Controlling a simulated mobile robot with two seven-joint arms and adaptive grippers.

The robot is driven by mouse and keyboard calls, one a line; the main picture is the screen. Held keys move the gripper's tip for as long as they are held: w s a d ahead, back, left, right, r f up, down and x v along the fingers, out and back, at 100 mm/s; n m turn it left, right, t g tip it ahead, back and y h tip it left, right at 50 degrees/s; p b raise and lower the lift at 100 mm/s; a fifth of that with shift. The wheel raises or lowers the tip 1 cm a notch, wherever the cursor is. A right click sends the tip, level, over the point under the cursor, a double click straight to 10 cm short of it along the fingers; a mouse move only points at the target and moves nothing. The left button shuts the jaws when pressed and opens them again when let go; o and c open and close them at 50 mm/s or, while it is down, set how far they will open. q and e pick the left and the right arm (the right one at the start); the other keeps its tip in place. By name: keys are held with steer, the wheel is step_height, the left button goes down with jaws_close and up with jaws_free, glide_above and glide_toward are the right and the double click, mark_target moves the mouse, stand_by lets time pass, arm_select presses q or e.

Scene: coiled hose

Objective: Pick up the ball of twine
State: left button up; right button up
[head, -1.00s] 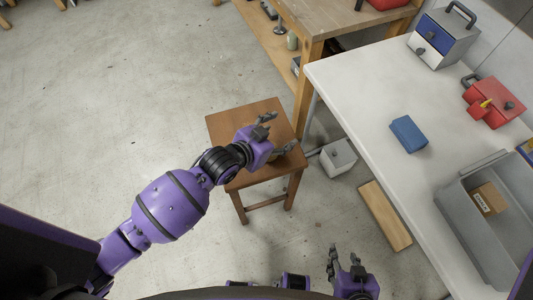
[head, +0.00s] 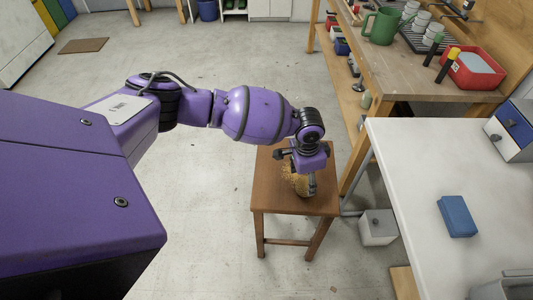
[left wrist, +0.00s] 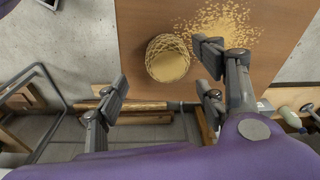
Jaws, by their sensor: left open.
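The ball of twine (left wrist: 168,58) is tan and round with a criss-cross strand pattern, and it rests on the brown wooden stool (head: 268,200). In the head view the ball (head: 299,181) is partly hidden by my left gripper (head: 295,171). My left gripper is open over the stool. In the left wrist view its fingers (left wrist: 160,76) are spread, with the ball lying ahead between the two sides. I cannot tell whether any finger touches it. My right gripper is out of view.
A speckled tan patch (left wrist: 225,25) shows on the stool by the ball. A wooden workbench (head: 415,78) is behind. A pale box (head: 378,227) sits on the floor. Open floor lies left.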

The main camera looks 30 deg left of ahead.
mark_target(306, 182)
arm_select(q)
steer(key=f, duration=0.3)
steer(key=w+f, duration=0.1)
steer(key=f, duration=0.2)
steer(key=shift+w+f+b, duration=0.15)
steer(key=shift+f+b, duration=0.2)
steer(key=c, duration=1.2)
steer(key=shift+r, duration=0.1)
